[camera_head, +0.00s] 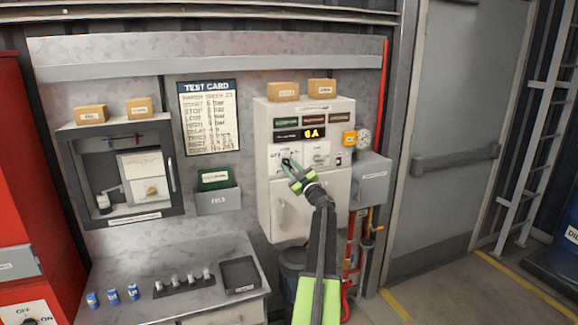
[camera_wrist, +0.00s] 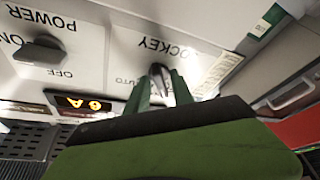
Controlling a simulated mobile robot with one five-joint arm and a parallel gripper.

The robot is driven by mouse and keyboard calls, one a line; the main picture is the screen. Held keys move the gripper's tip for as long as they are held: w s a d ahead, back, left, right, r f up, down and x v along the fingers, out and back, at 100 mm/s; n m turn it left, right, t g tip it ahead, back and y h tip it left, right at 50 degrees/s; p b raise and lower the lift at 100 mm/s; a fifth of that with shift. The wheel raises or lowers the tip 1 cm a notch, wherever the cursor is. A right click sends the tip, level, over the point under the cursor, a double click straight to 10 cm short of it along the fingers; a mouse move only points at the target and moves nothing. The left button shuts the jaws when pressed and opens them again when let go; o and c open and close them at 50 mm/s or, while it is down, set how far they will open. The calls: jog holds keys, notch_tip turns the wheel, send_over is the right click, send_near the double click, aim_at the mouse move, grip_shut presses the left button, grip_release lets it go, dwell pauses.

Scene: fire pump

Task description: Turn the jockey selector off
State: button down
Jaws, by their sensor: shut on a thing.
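The jockey selector (camera_wrist: 158,74) is a dark knob with a light edge on a white panel marked JOCKEY, shown upside down in the wrist view. My gripper (camera_wrist: 160,88) has its green fingers shut on the knob, one on each side. In the head view my gripper (camera_head: 289,166) reaches the left half of the white control cabinet (camera_head: 311,200) and mostly hides the knob. The wrist view shows part of the word AUTO beside the fingers; the knob's exact pointing is hard to tell.
The power knob (camera_wrist: 40,52), marked ON and OFF, sits beside the jockey panel. A lit display (camera_head: 310,134) is above the selectors. Two cardboard boxes (camera_head: 284,92) stand on the cabinet. A grey box (camera_head: 371,182) and red pipes are on the right.

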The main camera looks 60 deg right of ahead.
jog(key=shift+d+r+n+y+p, duration=0.15)
jog(key=shift+n+y+p, duration=0.7)
jog(key=shift+n, duration=1.15)
jog(key=c, duration=1.5)
grip_release()
jog(key=shift+o, duration=0.2)
jog(key=b+v, duration=0.4)
jog(key=v, duration=1.3)
jog(key=shift+s+n, duration=0.3)
jog(key=shift+r, duration=0.1)
